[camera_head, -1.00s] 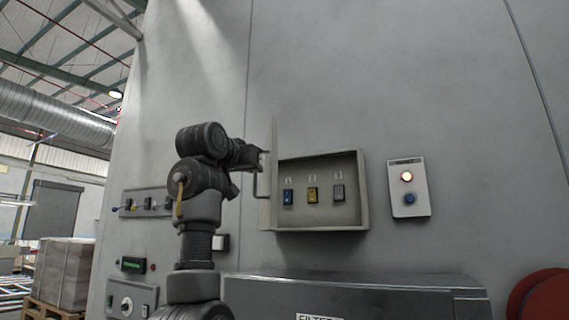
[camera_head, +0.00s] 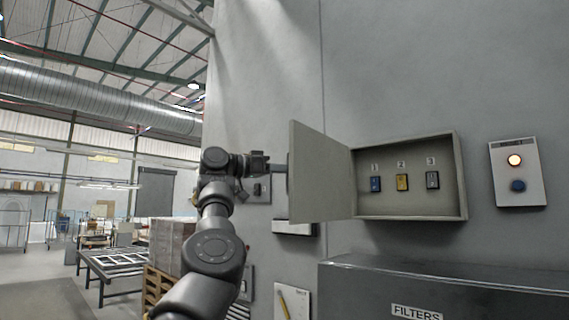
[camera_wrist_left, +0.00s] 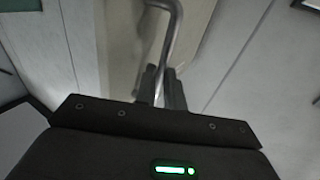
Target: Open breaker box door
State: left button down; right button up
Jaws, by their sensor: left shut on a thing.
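The breaker box (camera_head: 462,185) is on the grey wall in the head view, with its inside and three numbered switches showing. Its door (camera_head: 325,180) stands open, hinged on the box's left side, its inner face towards me. My left gripper (camera_head: 279,168) is at the door's free edge, on the outer side; the door partly hides the fingertips. In the left wrist view, the left gripper (camera_wrist_left: 160,88) is shut on the bent metal door handle (camera_wrist_left: 172,38). My right gripper is not in view.
A dark cabinet marked FILTERS (camera_head: 440,280) juts out below the box. A white panel with a lit button (camera_head: 518,173) is on the wall at right. Wrapped goods (camera_head: 172,245) on a pallet stand left of the wall, behind my arm. Open floor lies further left.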

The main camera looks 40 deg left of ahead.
pick_arm(q)
jog(key=shift+w, duration=0.1)
dwell(0.4)
jog(key=c, duration=1.8)
grip_release()
jog(key=shift+w, duration=0.1)
jog(key=shift+o, duration=1.2)
jog(key=shift+w+d+f, duration=0.1)
jog(key=shift+w, duration=0.25)
jog(key=shift+o, duration=0.3)
jog(key=shift+w+f, duration=0.1)
jog(key=shift+w, duration=0.2)
jog(key=b+v, duration=0.4)
jog(key=v, duration=0.7)
jog(key=shift+s, duration=0.25)
